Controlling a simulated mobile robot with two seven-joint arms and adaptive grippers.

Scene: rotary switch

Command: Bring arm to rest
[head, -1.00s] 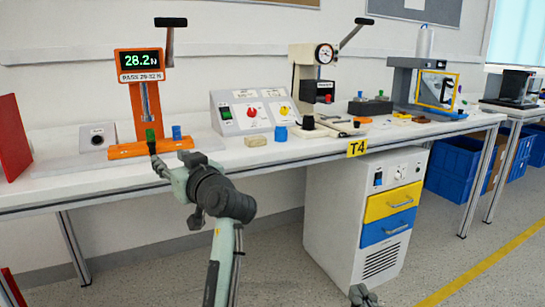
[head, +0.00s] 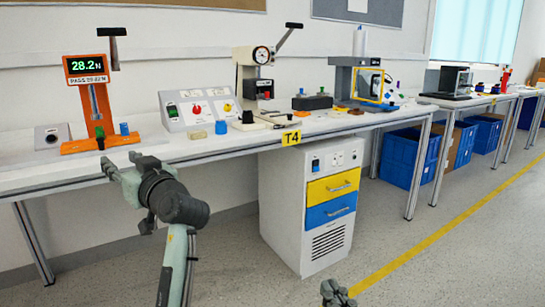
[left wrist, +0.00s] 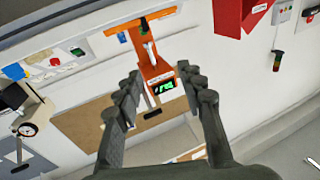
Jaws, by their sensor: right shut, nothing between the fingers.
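My left gripper (head: 108,167) is in front of the orange test stand (head: 100,108), near the front edge of the bench. In the left wrist view its two fingers (left wrist: 160,82) are apart with nothing held between them, and the orange stand (left wrist: 145,40) lies beyond them. My right gripper (head: 337,293) shows at the bottom edge of the head view, low over the floor, shut and empty. A grey control box (head: 183,108) with a red knob (head: 196,109) and a yellow knob (head: 227,107) stands on the bench, clear of both grippers.
The white bench (head: 160,153) carries a press (head: 250,75) and several small parts. A drawer cabinet (head: 285,215) stands under it. Blue crates (head: 400,157) sit under the bench to the right. The floor (head: 450,255) in front is open.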

